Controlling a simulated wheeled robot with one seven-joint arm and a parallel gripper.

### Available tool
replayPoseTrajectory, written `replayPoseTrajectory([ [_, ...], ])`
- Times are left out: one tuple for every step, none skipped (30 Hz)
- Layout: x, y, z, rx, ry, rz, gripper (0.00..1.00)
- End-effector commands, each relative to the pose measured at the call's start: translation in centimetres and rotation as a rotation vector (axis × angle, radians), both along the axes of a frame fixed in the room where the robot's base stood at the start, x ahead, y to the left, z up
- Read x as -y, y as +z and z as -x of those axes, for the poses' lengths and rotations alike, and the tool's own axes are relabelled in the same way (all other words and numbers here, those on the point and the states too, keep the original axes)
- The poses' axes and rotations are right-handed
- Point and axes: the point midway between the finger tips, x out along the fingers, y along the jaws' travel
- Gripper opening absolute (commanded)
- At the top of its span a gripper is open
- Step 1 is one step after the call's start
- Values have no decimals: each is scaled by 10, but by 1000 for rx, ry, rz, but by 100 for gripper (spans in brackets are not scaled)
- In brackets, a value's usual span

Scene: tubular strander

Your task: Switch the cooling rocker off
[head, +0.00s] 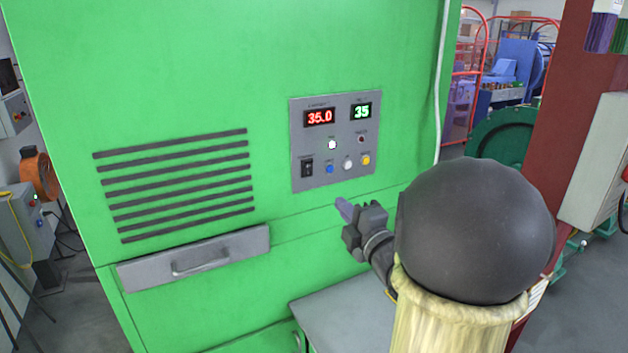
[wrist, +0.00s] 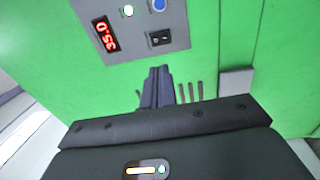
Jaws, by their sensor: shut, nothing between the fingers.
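The cooling rocker is most likely the black rocker switch (head: 307,167) at the lower left of the grey control panel (head: 297,130) on the green cabinet; its label is too small to read. The rocker also shows in the wrist view (wrist: 159,39), just beyond my fingertips. Which side of the rocker is pressed in I cannot tell.
The panel has a red display (head: 319,117) reading 35.0, a green display (head: 361,111) reading 35, and blue (head: 330,169), white (head: 347,166) and yellow (head: 366,160) buttons. Vent slots (head: 175,185) and a grey drawer (head: 195,257) lie left. A grey surface (head: 340,315) is below.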

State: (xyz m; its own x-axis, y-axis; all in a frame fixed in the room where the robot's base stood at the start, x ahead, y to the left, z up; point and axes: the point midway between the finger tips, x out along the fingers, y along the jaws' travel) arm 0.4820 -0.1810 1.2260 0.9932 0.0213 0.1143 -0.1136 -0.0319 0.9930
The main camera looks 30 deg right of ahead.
Motion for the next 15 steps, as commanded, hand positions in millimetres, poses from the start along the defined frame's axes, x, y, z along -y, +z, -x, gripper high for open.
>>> replayPoseTrajectory([
  [1, 1, 2, 17, 4, 19, 0],
  [1, 3, 2, 23, 7, 27, 0],
  [1, 4, 3, 28, 9, 33, 0],
  [1, 4, 3, 28, 10, 34, 0],
  [1, 4, 3, 28, 10, 34, 0],
  [1, 5, 3, 28, 10, 33, 0],
  [1, 5, 3, 28, 11, 32, 0],
  [1, 4, 3, 27, 11, 32, 0],
  [0, 4, 3, 27, 10, 31, 0],
  [0, 4, 2, 27, 10, 31, 0],
  [0, 5, 2, 27, 10, 31, 0],
  [0, 5, 1, 27, 10, 30, 0],
  [0, 5, 0, 27, 10, 30, 0],
  [0, 6, -1, 27, 10, 30, 0],
  [0, 6, -3, 27, 10, 30, 0],
])
